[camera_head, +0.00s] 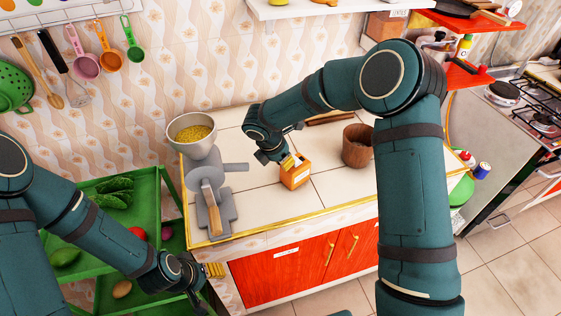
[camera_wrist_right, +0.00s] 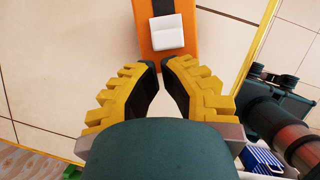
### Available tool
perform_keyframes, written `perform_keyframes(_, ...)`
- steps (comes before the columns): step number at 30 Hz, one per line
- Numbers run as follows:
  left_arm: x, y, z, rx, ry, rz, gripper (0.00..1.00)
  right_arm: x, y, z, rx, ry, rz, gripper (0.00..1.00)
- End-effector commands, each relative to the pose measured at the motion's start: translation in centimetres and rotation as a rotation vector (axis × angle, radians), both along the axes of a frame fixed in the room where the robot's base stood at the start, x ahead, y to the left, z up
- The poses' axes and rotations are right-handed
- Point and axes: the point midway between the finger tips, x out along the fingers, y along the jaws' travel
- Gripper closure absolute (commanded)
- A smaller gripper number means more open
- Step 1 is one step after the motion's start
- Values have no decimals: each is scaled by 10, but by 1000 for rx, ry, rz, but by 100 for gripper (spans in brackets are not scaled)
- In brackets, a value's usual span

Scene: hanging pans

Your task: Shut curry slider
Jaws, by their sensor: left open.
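The curry box is the orange box (camera_head: 296,171) standing on the tiled counter. Its orange top (camera_wrist_right: 180,49) shows in the right wrist view, with a white slider piece (camera_wrist_right: 167,32) and a dark strip beside it. My right gripper (camera_head: 287,163) is at the box's upper left side in the head view. In the wrist view its yellow-backed fingers (camera_wrist_right: 161,72) are just short of the white piece, with a narrow gap between their tips and nothing seen held. My left gripper (camera_head: 207,282) is open and low, in front of the counter's left corner, away from the box.
A grey grinder with a bowl of yellow grains (camera_head: 193,133) stands left of the box. A brown wooden cup (camera_head: 357,146) stands to the right. A green shelf rack (camera_head: 146,196) with vegetables is at the left. Bare tiles (camera_head: 255,204) lie in front of the box.

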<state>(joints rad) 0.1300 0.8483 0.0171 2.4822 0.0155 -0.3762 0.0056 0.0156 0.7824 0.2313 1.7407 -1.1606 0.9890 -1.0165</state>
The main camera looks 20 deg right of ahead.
Motion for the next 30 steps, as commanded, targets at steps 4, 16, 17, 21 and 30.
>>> perform_keyframes(4, 0, 0, 0, 0, 0, 0, 43, 0, 0, 0, 0, 0, -1, 100)
perform_keyframes(16, 0, 0, 7, -2, 0, 0, 43, 12, -28, 0, 1, 0, -1, 100)
perform_keyframes(17, 0, 0, 7, -2, 0, 0, 43, 12, -28, 0, 1, 0, -1, 100)
perform_keyframes(21, 0, 0, 7, -1, 0, 0, 43, 12, -27, 0, 1, 0, -1, 100)
perform_keyframes(30, 0, 0, 3, -1, 0, 0, 43, 7, -10, -1, 0, 1, -1, 100)
